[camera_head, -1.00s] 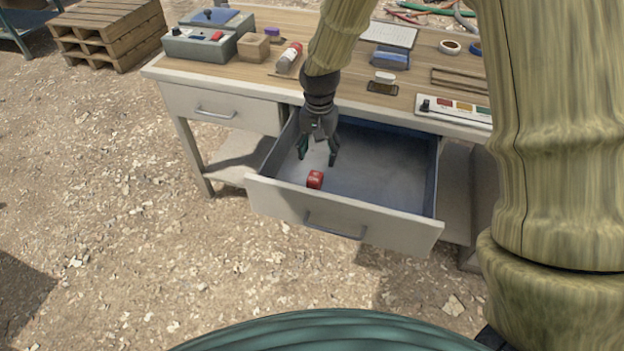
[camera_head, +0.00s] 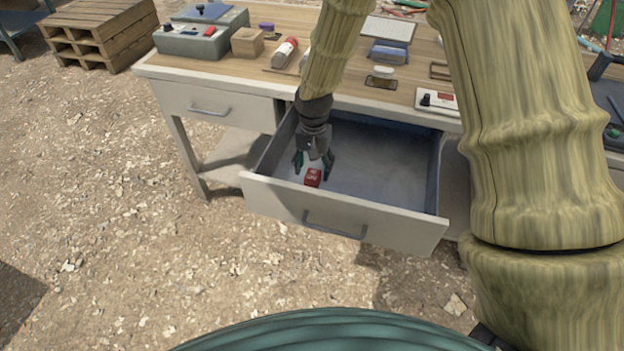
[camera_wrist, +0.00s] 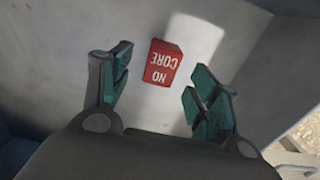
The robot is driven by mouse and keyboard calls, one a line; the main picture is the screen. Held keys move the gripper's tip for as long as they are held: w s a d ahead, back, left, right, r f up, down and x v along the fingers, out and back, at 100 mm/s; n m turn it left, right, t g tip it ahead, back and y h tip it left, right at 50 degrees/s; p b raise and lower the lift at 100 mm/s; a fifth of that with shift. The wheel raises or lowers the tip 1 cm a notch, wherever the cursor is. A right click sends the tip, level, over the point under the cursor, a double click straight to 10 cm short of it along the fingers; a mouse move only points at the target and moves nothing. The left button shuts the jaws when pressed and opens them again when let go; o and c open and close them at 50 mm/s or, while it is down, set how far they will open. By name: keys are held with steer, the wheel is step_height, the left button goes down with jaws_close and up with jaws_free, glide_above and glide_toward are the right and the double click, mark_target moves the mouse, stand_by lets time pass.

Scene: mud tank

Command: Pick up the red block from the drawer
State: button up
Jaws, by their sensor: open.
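The red block (camera_head: 313,177) lies on the floor of the open drawer (camera_head: 300,205), near its front panel and left of the middle. In the wrist view the red block (camera_wrist: 164,63) shows white lettering reading "NO CORE" upside down. My gripper (camera_head: 313,164) is inside the drawer, just behind and above the block. In the wrist view my gripper (camera_wrist: 160,92) is open, with green fingers apart on either side. The block sits between and slightly beyond the fingertips, and no finger touches it there.
A closed drawer (camera_head: 215,104) is to the left. The tabletop above holds a grey box (camera_head: 190,40), a cardboard box (camera_head: 247,42), a bottle (camera_head: 285,52) and other items. The drawer's right half is empty.

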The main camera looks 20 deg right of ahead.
mark_target(313, 174)
steer(key=shift+f, duration=2.4)
steer(key=shift+w, duration=0.1)
steer(key=c, duration=1.1)
